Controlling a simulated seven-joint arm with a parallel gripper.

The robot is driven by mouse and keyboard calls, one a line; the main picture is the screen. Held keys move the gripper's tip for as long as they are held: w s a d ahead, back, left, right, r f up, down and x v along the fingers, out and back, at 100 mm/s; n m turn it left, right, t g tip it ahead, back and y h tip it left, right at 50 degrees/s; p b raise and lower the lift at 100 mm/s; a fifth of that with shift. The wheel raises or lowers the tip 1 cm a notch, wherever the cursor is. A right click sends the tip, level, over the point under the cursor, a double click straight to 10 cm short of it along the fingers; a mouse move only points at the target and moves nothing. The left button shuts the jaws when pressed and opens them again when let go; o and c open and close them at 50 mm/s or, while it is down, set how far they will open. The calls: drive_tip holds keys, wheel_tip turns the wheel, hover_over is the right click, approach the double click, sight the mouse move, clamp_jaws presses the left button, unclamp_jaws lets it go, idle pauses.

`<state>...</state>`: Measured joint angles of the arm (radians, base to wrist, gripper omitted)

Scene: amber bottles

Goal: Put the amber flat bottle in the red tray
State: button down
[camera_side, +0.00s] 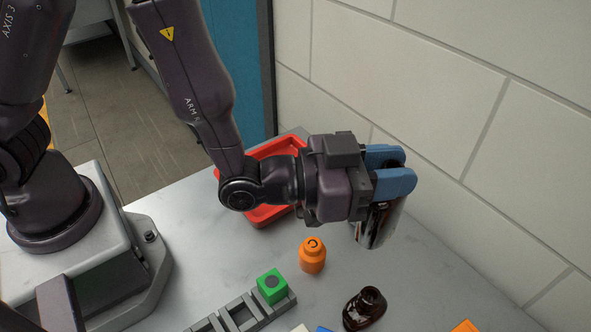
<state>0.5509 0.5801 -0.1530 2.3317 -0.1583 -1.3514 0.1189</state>
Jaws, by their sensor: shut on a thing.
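The amber flat bottle (360,312) is dark brown and glossy, with a short neck, and is on the table near the bottom of the picture. The red tray (262,218) lies behind my arm, which hides much of it. My gripper (392,172) has blue fingers and is shut on a shiny silver cylinder (374,228). The cylinder hangs below the fingers, to the right of the tray and above and behind the amber bottle in the picture. Its upper part is hidden by the fingers. I cannot tell whether its lower end touches the table.
An orange bottle (312,256) stands between the tray and the amber bottle. A green cube (272,286) sits in a grey slotted rack (241,316). Blue, white and orange pieces are cut off at the bottom edge. A tiled wall (450,75) closes the right side.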

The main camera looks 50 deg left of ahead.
wheel_tip(320, 180, up, 4)
drive_tip(key=w+a+n+y, duration=0.2)
drive_tip(key=a+n+y, duration=0.55)
drive_tip(key=a, duration=0.65)
drive_tip(key=w+a+n+y, duration=0.2)
drive_tip(key=a+n+y, duration=0.2)
drive_tip(key=a+y, duration=0.8)
wheel_tip(320, 180, down, 17)
drive_tip(key=a+h, duration=0.1)
drive_tip(key=shift+w+a+h, duration=0.15)
drive_tip(key=shift+a+h, duration=0.1)
drive_tip(key=shift+h, duration=0.1)
drive_tip(key=shift+f, duration=0.15)
drive_tip(key=c, duration=0.9)
unclamp_jaws()
drive_tip(key=shift+o, duration=0.2)
